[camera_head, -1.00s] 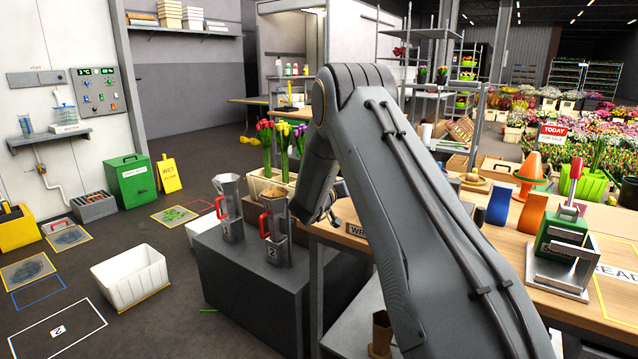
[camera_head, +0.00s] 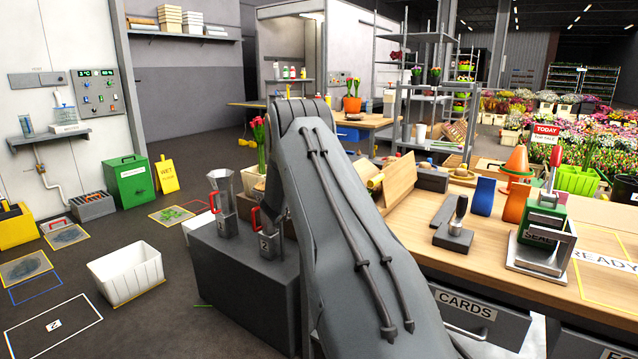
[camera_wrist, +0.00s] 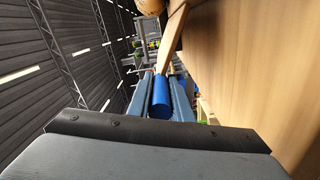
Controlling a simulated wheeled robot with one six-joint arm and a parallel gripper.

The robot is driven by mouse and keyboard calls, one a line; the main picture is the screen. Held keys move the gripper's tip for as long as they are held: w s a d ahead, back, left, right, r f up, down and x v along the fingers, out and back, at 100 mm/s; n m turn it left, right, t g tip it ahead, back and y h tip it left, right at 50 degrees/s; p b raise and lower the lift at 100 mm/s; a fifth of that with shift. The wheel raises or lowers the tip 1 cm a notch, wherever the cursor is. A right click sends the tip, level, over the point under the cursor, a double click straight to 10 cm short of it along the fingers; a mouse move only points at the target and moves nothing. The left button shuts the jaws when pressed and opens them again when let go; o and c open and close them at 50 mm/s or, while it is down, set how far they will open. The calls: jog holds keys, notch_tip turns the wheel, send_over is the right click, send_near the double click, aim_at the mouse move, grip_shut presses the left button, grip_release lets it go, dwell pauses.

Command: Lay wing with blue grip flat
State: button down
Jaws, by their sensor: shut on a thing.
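In the wrist view my gripper (camera_wrist: 161,84) is shut on a blue cylindrical grip (camera_wrist: 161,102), with one blue-grey finger on each side of it. A narrow pale wooden piece (camera_wrist: 174,38) extends beyond the grip. A broad wooden surface (camera_wrist: 250,75) fills the right of that view. In the head view a wooden panel (camera_head: 400,182) stands tilted above the workbench, just right of my arm; I cannot tell for sure that it is the held wing. My arm hides the gripper and the blue grip there.
The workbench (camera_head: 425,222) holds a grey stamp-like tool (camera_head: 456,230), blue (camera_head: 484,197) and orange (camera_head: 514,201) holders, and a green-and-grey press (camera_head: 545,235). Metal jugs (camera_head: 223,205) stand on the dark block at left. Shelving (camera_head: 425,95) rises behind.

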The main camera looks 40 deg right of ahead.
jog(key=shift+w+f, duration=0.15)
jog(key=shift+f, duration=0.35)
jog(key=c, duration=1.6)
grip_release()
jog(key=shift+b+v, duration=0.4)
jog(key=shift+v, duration=3.55)
